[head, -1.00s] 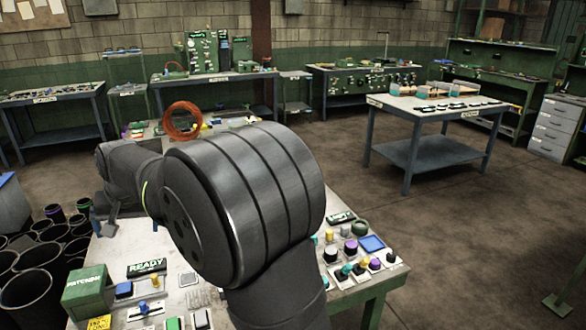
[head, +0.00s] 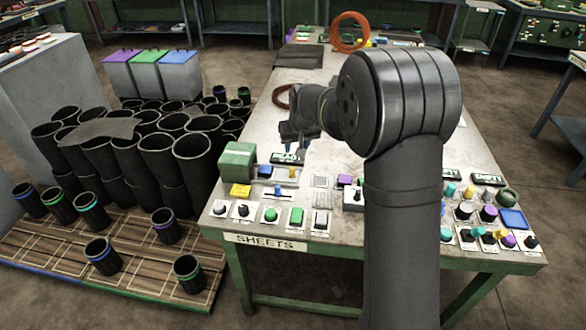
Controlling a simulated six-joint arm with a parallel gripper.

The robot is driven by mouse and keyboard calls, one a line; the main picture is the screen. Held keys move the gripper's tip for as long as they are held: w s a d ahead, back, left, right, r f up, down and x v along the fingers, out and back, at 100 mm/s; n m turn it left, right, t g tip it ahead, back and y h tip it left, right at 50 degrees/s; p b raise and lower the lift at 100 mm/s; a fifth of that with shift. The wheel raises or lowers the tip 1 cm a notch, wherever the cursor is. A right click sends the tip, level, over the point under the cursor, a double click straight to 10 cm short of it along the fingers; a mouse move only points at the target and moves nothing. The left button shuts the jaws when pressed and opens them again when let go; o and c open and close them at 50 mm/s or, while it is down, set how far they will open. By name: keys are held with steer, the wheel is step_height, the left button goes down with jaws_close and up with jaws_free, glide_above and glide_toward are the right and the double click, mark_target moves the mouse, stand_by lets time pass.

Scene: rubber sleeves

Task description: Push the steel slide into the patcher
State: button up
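The green box of the patcher (head: 238,161) stands at the near left corner of the SHEETS table (head: 340,105). It bore the word PATCHING in the earlier head view. Several small controls sit just right of it and in front of it, including a slider with a blue knob (head: 277,190). I cannot tell which small part is the steel slide. My gripper (head: 300,146) is small and dark, pointing down over the table behind the READY sign (head: 288,158). It looks apart from the patcher. Its finger gap is too small and dark to judge.
Rows of buttons and knobs (head: 270,214) line the table's near edge. More controls (head: 487,214) crowd the right corner. Black rubber sleeves (head: 162,160) stand in a cluster on the left, with banded ones on a wooden pallet (head: 130,245). The tabletop behind my gripper is mostly clear.

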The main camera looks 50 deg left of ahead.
mark_target(292, 168)
steer(key=x, duration=1.6)
jaws_close()
